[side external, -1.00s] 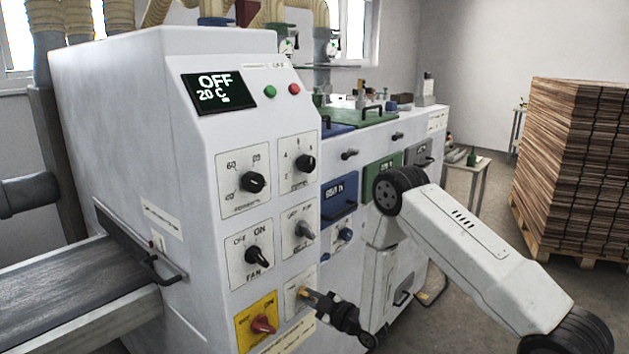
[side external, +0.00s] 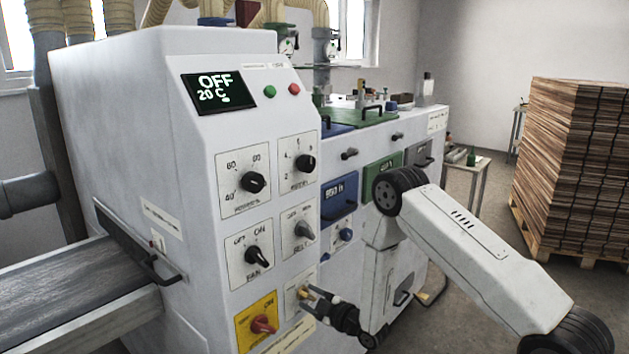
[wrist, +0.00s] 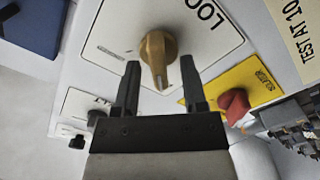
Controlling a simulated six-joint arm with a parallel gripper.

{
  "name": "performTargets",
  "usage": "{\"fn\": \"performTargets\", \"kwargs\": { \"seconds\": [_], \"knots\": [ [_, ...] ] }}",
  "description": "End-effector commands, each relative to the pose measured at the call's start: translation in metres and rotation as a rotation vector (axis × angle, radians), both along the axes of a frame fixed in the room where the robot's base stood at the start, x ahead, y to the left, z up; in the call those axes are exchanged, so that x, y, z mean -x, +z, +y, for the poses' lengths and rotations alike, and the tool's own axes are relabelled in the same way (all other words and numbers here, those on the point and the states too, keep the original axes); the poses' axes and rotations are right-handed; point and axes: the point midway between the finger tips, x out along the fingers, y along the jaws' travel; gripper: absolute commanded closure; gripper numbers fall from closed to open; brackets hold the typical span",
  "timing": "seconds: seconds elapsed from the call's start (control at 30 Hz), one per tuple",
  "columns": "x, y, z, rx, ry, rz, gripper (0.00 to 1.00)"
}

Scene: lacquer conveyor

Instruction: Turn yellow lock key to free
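The yellow lock key (wrist: 157,50) is a brass-coloured knob with a pointer on a white plate partly reading "LOC" in the wrist view. In the side view the key (side external: 302,291) is small and partly hidden by my gripper (side external: 314,297) at the panel's lower right. In the wrist view my gripper (wrist: 160,64) is open. One finger stands on each side of the key's pointer, with visible gaps. I cannot tell how deep the fingertips reach.
A red knob on a yellow plate (side external: 264,325) sits just left of the lock plate. The display (side external: 219,91) reads OFF, 20 C.

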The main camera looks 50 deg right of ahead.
Motion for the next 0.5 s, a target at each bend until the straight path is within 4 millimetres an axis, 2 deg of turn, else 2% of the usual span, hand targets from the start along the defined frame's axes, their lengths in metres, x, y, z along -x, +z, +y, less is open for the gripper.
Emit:
{"fn": "performTargets", "kwargs": {
  "seconds": [0.27,0.5],
  "knots": [
    [0.0,0.0,0.0,-0.001,0.0,-0.001,0.46],
    [0.013,0.0,-0.001,-0.002,-0.001,0.001,0.46]
  ]
}}
